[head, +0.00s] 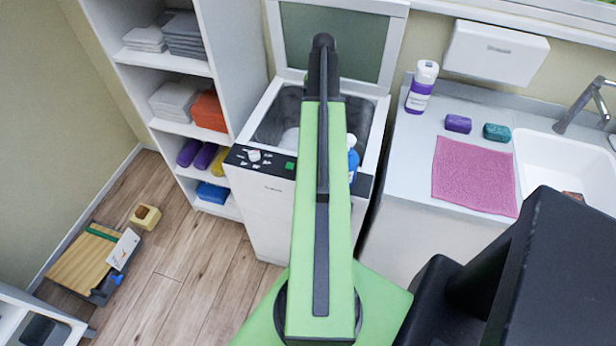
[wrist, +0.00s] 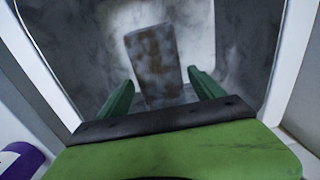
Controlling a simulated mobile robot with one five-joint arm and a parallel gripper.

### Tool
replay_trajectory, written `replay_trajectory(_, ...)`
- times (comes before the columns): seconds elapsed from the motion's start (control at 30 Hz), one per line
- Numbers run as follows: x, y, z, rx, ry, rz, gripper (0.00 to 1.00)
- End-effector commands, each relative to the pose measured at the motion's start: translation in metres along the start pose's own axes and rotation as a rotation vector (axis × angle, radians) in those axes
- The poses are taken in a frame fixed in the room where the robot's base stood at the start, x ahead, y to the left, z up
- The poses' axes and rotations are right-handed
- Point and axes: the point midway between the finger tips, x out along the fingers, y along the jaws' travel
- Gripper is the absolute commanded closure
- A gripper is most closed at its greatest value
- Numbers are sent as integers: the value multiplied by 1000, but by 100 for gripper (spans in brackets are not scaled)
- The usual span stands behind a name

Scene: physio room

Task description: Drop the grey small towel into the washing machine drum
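The white top-loading washing machine (head: 268,215) stands with its lid (head: 360,38) raised. Its grey drum (head: 268,125) is open, and a pale white patch or item shows inside at the left. My arm reaches over it and hides part of the opening. My gripper (wrist: 160,78) shows in the wrist view over the drum, its two green fingers spread apart. A mottled grey-brown oblong piece (wrist: 150,50), perhaps the grey small towel, shows beyond and between the fingers, with gaps on both sides. It appears to lie in the drum; its depth is hard to judge.
A blue-and-white bottle (head: 353,160) stands at the machine's right edge. The shelf (head: 182,64) at left holds folded towels and coloured rolls. The counter (head: 410,135) at right holds a purple bottle (head: 421,88), a pink cloth (head: 474,176), and a sink. Floor items lie at lower left.

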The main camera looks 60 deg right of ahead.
Motion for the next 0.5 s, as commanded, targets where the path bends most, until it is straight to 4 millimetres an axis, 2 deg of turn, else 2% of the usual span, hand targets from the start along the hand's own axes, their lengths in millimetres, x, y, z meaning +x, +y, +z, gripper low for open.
replay_trajectory(0.03,0,0,0,0,0,0,15)
replay_trajectory(0.1,0,0,0,0,0,0,7)
replay_trajectory(0.5,-6,0,0,0,0,0,7)
